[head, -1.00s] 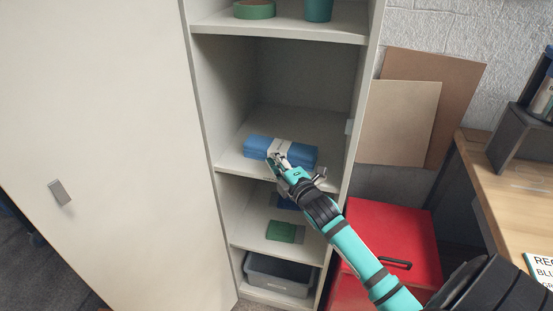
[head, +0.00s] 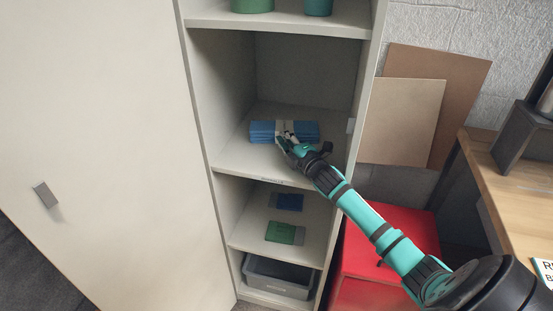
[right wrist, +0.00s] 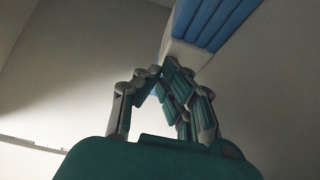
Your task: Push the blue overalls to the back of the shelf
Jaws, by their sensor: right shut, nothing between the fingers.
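The blue overalls (head: 262,132) lie folded in a flat stack with a pale band around the middle, on the middle shelf (head: 240,163) of the open cabinet. Bare shelf shows in front of them. My right gripper (head: 284,141) is shut and empty, with its fingertips at the front of the stack by the band. In the right wrist view the overalls (right wrist: 218,22) and the pale band (right wrist: 186,52) show just beyond the closed fingertips (right wrist: 170,66); they look touching or nearly so. My left gripper is not in view.
The cabinet door (head: 100,140) stands open at left. A lower shelf holds a blue packet (head: 289,202) and a green packet (head: 283,233); a grey bin (head: 278,277) sits below. A red cabinet (head: 390,245) and a wooden desk (head: 510,190) stand at right.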

